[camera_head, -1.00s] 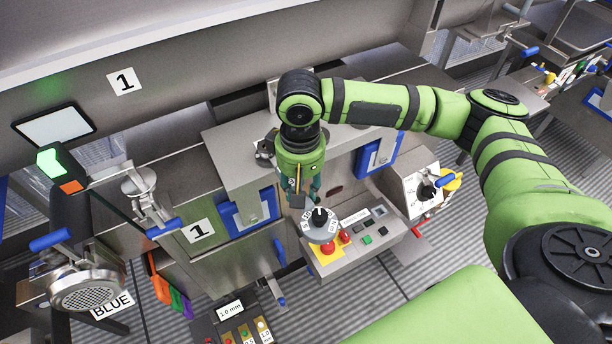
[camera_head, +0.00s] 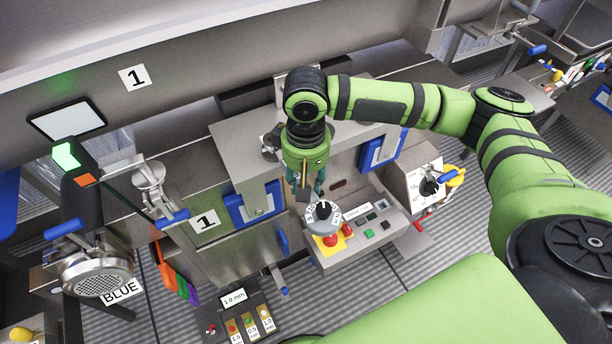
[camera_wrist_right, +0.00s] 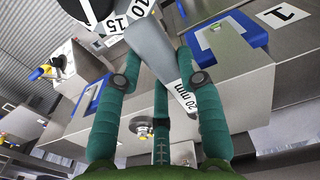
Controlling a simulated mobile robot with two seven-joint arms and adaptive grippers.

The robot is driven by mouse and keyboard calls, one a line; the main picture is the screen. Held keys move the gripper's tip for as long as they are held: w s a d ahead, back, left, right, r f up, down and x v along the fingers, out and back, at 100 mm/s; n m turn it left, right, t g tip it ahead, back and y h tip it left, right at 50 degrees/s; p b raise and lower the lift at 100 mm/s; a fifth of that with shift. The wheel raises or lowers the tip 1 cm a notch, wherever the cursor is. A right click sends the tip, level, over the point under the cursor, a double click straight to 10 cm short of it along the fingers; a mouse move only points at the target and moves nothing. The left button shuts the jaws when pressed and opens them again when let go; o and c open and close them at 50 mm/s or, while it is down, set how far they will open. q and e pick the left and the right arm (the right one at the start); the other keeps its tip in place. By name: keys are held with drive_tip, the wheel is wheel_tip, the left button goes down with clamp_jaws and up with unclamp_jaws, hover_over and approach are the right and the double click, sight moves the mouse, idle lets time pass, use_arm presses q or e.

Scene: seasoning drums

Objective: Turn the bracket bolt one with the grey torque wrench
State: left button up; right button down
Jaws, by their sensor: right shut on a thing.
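My right gripper (camera_head: 306,184) points down in front of the metal cabinet. In the right wrist view, its teal fingers (camera_wrist_right: 160,105) are shut on the grey torque wrench (camera_wrist_right: 150,45). The wrench has a grey body marked "20 mm" and a round head with white number labels and a black knob. In the head view, the wrench head (camera_head: 322,221) appears over the control panel, partly covering it. A small round metal fitting (camera_wrist_right: 143,127) shows between the fingers in the wrist view; I cannot tell whether it is bracket bolt one. My left gripper is out of view.
The control panel (camera_head: 373,232) has a red button (camera_head: 347,229) on a yellow plate. Blue-framed plates (camera_head: 256,203) sit on the cabinet beside my right gripper. A small button box (camera_head: 238,318) stands lower left. Striped floor (camera_head: 440,250) is open to the right.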

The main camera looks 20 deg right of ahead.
drive_tip(key=shift+a+r+p, duration=0.1)
drive_tip(key=shift+r+p, duration=0.6)
drive_tip(key=shift+r, duration=2)
drive_tip(key=shift+f+b, duration=0.1)
drive_tip(key=shift+b, duration=0.3)
drive_tip(key=s+b, duration=0.1)
drive_tip(key=b, duration=0.4)
drive_tip(key=f+m+b, duration=0.1)
drive_tip(key=b, duration=0.5)
drive_tip(key=shift+s+d, duration=0.3)
drive_tip(key=shift+s, duration=0.1)
drive_tip(key=shift+s+r, duration=0.25)
drive_tip(key=shift+r, duration=0.05)
